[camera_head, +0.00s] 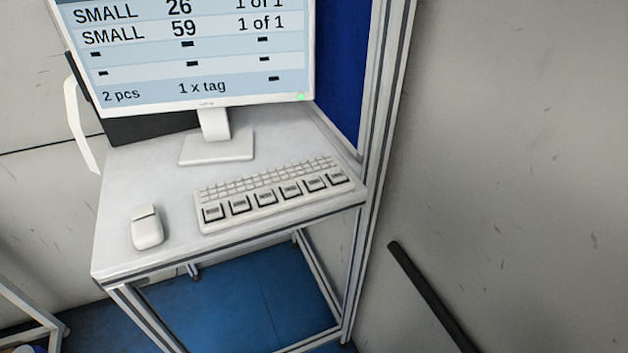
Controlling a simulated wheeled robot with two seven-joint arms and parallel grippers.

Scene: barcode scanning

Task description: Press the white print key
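A white keyboard (272,194) lies on the right part of the small white table. Small keys fill its back rows. Along its front edge runs a row of several large pale keys with dark surrounds, from the left one (213,213) to the right one (338,179). Their labels are too small to read, so I cannot tell which is the print key. Neither of my grippers is in view, and nothing covers the keyboard.
A monitor (190,60) stands at the table's back, showing "2 pcs" and "1 x tag". A white mouse (147,229) lies left of the keyboard on the table (115,235). A metal frame post (385,120) rises at the right. A dark bar (430,295) slants at lower right.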

